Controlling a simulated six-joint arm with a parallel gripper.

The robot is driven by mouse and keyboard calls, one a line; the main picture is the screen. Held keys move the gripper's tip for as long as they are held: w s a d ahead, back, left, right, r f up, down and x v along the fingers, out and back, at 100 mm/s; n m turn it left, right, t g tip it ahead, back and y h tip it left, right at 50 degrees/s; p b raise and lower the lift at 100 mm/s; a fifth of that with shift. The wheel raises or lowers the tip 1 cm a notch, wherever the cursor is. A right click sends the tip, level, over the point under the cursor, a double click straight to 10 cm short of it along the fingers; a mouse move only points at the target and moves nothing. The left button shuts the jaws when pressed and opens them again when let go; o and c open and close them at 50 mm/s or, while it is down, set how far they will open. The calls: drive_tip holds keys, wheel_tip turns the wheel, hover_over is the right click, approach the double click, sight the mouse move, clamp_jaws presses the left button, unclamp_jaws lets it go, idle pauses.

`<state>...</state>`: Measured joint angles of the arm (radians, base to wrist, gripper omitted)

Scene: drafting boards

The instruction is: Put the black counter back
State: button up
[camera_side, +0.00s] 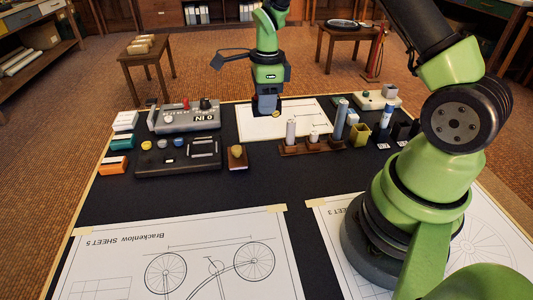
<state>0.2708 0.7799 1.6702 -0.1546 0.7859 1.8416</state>
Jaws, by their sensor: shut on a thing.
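My gripper (267,113) points down over the white drawing sheet (295,125) at the back of the board. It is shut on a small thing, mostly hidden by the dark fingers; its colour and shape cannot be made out. A small gold spot shows right beside the fingertips. A dark tray (205,168) at left centre holds several small round pieces, among them a yellow one (147,145), a grey one (162,143) and a blue one (179,142). I cannot pick out a black counter for certain against the dark surfaces.
A grey device (184,117) marked "0 IN" stands behind the tray. A wooden block with a gold knob (237,157) is right of it. A wooden rack with upright cylinders (314,143) and a yellow cup (360,134) stand right.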

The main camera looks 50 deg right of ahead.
drive_tip(key=s+a, duration=0.2)
drive_tip(key=a, duration=0.1)
hover_over(264, 157)
wheel_tip(264, 157, down, 4)
drive_tip(key=shift+d+f, duration=0.1)
drive_tip(key=shift+f, duration=2.6)
drive_tip(key=shift+f, duration=0.1)
drive_tip(key=shift+f, duration=0.25)
clamp_jaws()
drive_tip(key=o, duration=1)
unclamp_jaws()
